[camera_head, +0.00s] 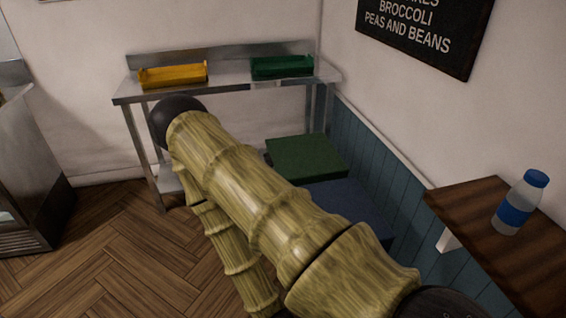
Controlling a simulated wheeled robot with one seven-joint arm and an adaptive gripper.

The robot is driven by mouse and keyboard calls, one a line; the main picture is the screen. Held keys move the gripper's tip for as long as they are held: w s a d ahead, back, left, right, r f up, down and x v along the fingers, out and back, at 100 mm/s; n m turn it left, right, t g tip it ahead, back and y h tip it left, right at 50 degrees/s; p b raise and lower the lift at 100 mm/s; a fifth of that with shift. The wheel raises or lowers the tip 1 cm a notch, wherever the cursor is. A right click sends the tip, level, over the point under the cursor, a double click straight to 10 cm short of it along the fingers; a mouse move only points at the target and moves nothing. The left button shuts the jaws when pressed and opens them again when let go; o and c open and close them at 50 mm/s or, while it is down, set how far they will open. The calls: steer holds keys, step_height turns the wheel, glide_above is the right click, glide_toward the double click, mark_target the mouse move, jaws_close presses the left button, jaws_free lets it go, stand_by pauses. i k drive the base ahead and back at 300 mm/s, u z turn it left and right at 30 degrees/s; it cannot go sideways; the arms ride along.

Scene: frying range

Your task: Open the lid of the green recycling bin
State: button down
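The green recycling bin (306,155) stands in the corner, below and in front of the right end of a steel table. Its flat green top shows and looks level, so the lid appears shut. My bamboo-patterned arm crosses the view from the lower right, bends at a dark joint near the table, and runs back down out of the frame. The arm hides the lower front of the bin. My gripper is not in view.
A blue bin (350,200) stands in front of the green one, partly behind my arm. The steel table (228,88) holds a yellow tray (172,76) and a green tray (282,67). A wooden shelf (480,225) with a bottle (520,203) juts out at right. Floor at left is clear.

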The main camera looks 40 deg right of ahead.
mark_target(310, 156)
steer(key=z, duration=0.7)
steer(key=i, duration=1.6)
steer(key=u, duration=0.15)
